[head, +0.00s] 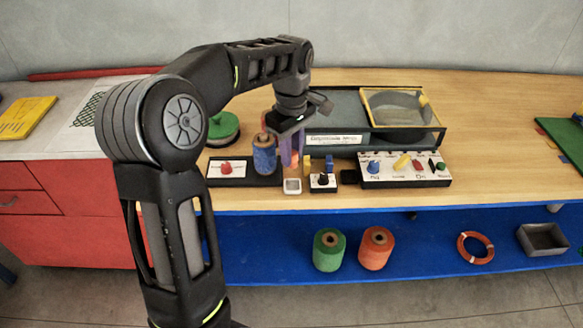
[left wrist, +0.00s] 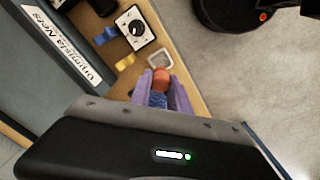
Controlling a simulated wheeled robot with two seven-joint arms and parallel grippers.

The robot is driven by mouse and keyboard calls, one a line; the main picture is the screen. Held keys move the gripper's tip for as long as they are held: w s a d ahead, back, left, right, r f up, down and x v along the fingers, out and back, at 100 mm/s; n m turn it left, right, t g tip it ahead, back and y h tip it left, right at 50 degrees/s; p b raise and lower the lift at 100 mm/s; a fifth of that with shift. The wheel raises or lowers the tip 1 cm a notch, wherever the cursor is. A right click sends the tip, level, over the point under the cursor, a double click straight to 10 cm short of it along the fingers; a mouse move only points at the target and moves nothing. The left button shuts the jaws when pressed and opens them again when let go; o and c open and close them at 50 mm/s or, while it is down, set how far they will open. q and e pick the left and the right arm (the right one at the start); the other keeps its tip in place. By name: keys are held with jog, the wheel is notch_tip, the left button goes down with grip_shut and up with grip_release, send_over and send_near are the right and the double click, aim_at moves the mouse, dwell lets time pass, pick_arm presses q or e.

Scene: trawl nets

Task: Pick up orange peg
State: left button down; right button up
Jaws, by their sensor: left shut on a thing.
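The orange peg (left wrist: 161,76) shows in the left wrist view between the two purple fingers of my left gripper (left wrist: 161,90), which is shut on it. In the head view a small orange part of the peg (head: 294,160) shows below the fingers of the left gripper (head: 292,150), close over the table's front part. A bit of blue lies behind the peg between the fingers in the wrist view; I cannot tell what it is. My right gripper is not in view.
A blue spool (head: 264,158) stands just left of the gripper. A small whitish square tray (head: 292,186), a dial box (head: 323,182) and a knob panel (head: 404,172) line the front edge. A grey case (head: 335,140) stands behind. Bare table (head: 490,165) lies at right.

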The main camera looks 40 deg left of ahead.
pick_arm(q)
jog(key=shift+r, duration=1.1)
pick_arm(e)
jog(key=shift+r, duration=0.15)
pick_arm(q)
jog(key=shift+a, duration=0.1)
